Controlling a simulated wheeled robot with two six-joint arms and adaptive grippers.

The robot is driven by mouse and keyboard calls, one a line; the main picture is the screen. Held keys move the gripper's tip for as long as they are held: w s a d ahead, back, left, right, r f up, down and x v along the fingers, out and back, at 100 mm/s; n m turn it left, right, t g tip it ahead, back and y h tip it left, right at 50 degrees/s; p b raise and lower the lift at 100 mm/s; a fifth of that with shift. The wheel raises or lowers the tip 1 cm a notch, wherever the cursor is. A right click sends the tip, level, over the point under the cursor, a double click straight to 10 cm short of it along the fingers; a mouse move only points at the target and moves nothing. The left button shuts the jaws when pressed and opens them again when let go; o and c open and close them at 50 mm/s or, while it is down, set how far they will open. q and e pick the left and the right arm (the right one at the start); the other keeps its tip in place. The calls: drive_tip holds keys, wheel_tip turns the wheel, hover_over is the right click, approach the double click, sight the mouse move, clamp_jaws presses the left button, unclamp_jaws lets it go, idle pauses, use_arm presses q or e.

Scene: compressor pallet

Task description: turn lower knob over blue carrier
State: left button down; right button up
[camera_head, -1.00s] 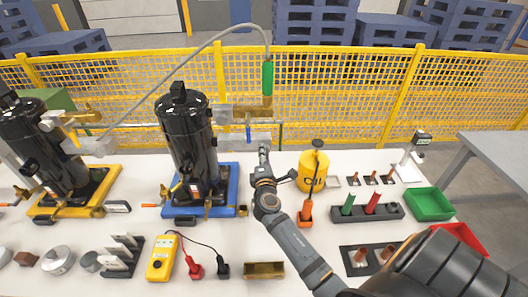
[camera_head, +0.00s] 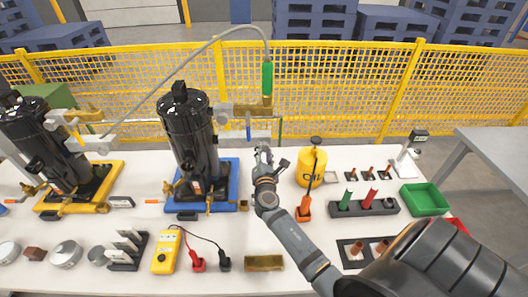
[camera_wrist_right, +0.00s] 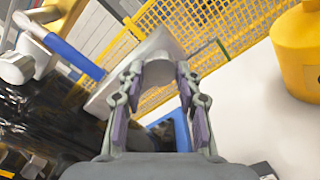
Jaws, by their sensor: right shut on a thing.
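The blue carrier (camera_head: 231,179) stands mid-table with a black compressor (camera_head: 188,135) upright on it. Grey and brass fittings stick out to the right of the compressor, with a blue lever (camera_head: 248,130) among them; this lever also shows in the right wrist view (camera_wrist_right: 72,54). My right gripper (camera_head: 262,152) is at the lower fitting, right of the compressor. In the right wrist view, its fingers (camera_wrist_right: 157,84) are shut on a rounded grey knob (camera_wrist_right: 157,72). The knob's far side is hidden. A blue carrier edge (camera_wrist_right: 181,130) shows below, between the fingers. My left gripper is not in view.
A yellow oil can (camera_head: 311,168) stands close to the right of my right gripper. A grey hose (camera_head: 180,72) arches to a green handle (camera_head: 267,78) above. A second compressor on a yellow carrier (camera_head: 75,201) is at left. Yellow mesh fence (camera_head: 340,90) runs behind.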

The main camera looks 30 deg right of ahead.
idle(0.3)
drive_tip(key=o, duration=1.1)
drive_tip(key=shift+o, duration=0.2)
drive_tip(key=v, duration=1.2)
drive_tip(key=shift+f, duration=0.1)
